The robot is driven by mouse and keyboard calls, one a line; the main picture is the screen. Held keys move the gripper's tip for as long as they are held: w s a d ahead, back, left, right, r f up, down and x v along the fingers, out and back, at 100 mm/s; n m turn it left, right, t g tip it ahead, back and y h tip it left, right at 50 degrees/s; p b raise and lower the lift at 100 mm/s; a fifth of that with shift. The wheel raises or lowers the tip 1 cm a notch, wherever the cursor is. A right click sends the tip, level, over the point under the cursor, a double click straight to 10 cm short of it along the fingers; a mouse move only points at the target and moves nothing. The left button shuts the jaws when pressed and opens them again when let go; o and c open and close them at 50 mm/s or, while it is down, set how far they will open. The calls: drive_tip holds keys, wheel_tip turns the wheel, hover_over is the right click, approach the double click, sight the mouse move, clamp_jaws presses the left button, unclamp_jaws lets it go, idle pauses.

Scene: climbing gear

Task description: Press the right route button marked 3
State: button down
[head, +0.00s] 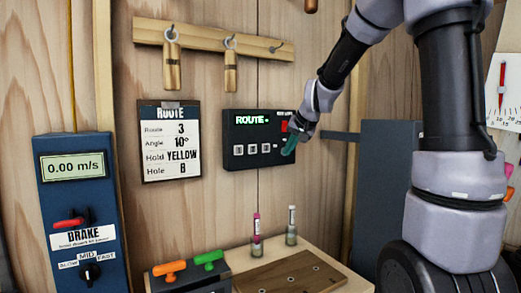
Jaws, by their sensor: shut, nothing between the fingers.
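The black route panel (230,130) is fixed to the wooden wall in the head view, with a lit display reading "ROUTE". Below the display is a row of pale square buttons; the rightmost clear one (266,148) is just left of my gripper. Their markings are too small to read. My gripper (288,150) has teal fingers, which are shut and empty. It is in front of the panel's right end and covers part of it. I cannot tell whether the fingertips touch the panel.
A route card (171,140) showing 3, 10°, YELLOW and B hangs left of the panel. A peg rail (205,40) with hanging wooden pieces is above. Below, a wooden board (292,273), two small vials and orange and green handles stand.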

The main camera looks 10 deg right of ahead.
drive_tip(key=shift+w+a+f, duration=0.2)
drive_tip(key=shift+w+f, duration=0.1)
drive_tip(key=shift+w, duration=0.45)
approach(267, 152)
drive_tip(key=shift+s+f+x, duration=0.15)
drive_tip(key=shift+x, duration=0.7)
drive_tip(key=shift+s+f+x, duration=0.1)
drive_tip(key=shift+x, duration=0.75)
drive_tip(key=shift+s+f+x, duration=0.15)
drive_tip(key=shift+x, duration=0.7)
drive_tip(key=shift+w+d, duration=0.1)
drive_tip(key=shift+d, duration=0.05)
drive_tip(key=shift+w, duration=0.3)
drive_tip(key=shift+w+a, duration=0.25)
drive_tip(key=shift+w, duration=0.05)
idle(0.3)
drive_tip(key=shift+s+d, duration=0.3)
drive_tip(key=shift+s, duration=0.4)
